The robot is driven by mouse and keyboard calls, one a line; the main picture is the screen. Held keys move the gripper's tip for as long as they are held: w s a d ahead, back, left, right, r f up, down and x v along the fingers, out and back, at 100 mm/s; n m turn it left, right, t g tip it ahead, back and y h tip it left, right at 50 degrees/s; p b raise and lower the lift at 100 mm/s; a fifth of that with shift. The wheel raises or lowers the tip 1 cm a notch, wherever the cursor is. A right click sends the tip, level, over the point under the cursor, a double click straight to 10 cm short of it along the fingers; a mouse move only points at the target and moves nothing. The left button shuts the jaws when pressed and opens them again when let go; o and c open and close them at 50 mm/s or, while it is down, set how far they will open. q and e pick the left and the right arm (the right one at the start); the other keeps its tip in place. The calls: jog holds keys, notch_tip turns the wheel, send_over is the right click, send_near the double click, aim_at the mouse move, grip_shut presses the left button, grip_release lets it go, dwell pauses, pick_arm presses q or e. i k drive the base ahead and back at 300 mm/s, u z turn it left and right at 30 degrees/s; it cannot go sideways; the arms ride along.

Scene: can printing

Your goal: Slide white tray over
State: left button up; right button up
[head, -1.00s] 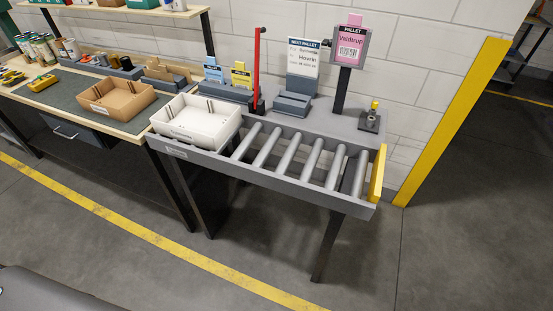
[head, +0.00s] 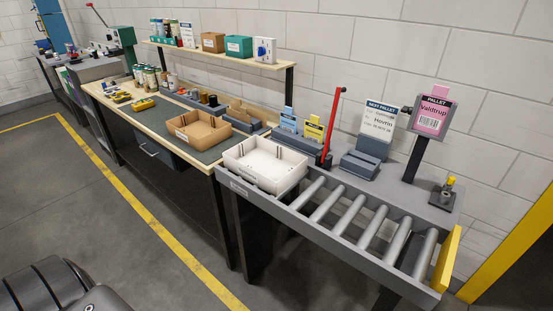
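The white tray (head: 264,164) sits at the left end of the grey roller conveyor (head: 334,247), next to the workbench. It looks empty, with small slots in its walls. The rollers (head: 351,209) to its right are bare. Neither of my grippers is in view; only a dark rounded part of my own body shows at the lower left. Nothing touches the tray.
A brown tray (head: 198,132) stands on the workbench, left of the white one. A red upright lever (head: 333,118) rises behind the conveyor. A yellow end stop (head: 446,259) closes its right end. Open floor (head: 125,240) lies in front.

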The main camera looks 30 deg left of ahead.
aim_at(272, 167)
jog(key=z, duration=2.75)
jog(key=k, duration=1.3)
jog(key=u, duration=2.4)
